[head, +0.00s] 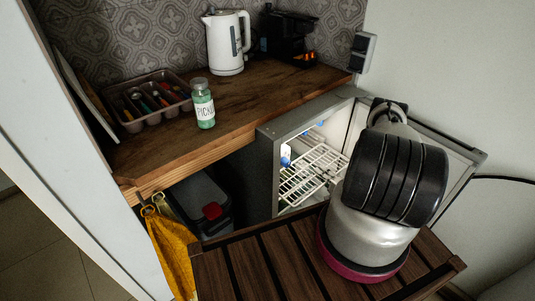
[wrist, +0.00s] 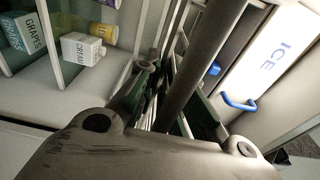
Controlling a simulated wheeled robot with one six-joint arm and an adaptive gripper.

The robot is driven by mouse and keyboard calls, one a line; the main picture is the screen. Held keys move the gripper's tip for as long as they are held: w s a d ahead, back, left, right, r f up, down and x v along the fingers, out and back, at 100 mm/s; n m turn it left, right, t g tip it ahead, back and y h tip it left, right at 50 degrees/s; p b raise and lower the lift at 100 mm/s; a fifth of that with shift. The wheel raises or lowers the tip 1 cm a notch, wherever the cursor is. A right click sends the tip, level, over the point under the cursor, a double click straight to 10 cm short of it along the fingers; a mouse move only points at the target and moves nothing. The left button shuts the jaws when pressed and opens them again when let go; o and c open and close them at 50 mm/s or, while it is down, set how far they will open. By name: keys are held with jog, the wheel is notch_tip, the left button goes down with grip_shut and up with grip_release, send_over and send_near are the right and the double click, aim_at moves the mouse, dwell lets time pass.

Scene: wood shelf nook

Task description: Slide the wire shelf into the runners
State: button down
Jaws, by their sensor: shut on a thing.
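The white wire shelf (head: 312,175) is in the mouth of the open small fridge (head: 267,165) in the head view. It looks slanted, with its right end hidden behind my arm. My gripper (wrist: 168,90) shows in the wrist view with its fingers close together, shut on the shelf's wire. The gripped part is mostly hidden by the gripper's own links. In the head view my arm hides the gripper. The runners cannot be made out clearly, so I cannot tell whether the shelf's edges are in them.
In the wrist view, a grapes carton (wrist: 22,33), a cream carton (wrist: 83,48) and an ICE panel (wrist: 283,50) with a blue handle (wrist: 240,104) are inside the fridge. A pickle jar (head: 203,103), cutlery tray (head: 133,125) and kettle (head: 226,42) stand on the counter (head: 255,95).

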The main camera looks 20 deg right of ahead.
aim_at(300, 158)
jog(key=shift+w+a, duration=0.3)
jog(key=shift+w, duration=0.4)
jog(key=shift+w, duration=0.1)
jog(key=shift+a+x, duration=0.15)
jog(key=shift+x, duration=1.05)
jog(key=shift+a+x, duration=0.15)
jog(key=shift+x, duration=1.05)
jog(key=shift+a+x, duration=0.2)
jog(key=shift+x, duration=1.25)
jog(key=shift+a+x, duration=0.25)
jog(key=shift+x, duration=1.2)
jog(key=shift+a+x, duration=0.15)
jog(key=shift+x, duration=1.25)
jog(key=shift+a+x, duration=0.2)
jog(key=shift+x, duration=1.25)
jog(key=c, duration=1.5)
grip_release()
jog(key=shift+o, duration=0.2)
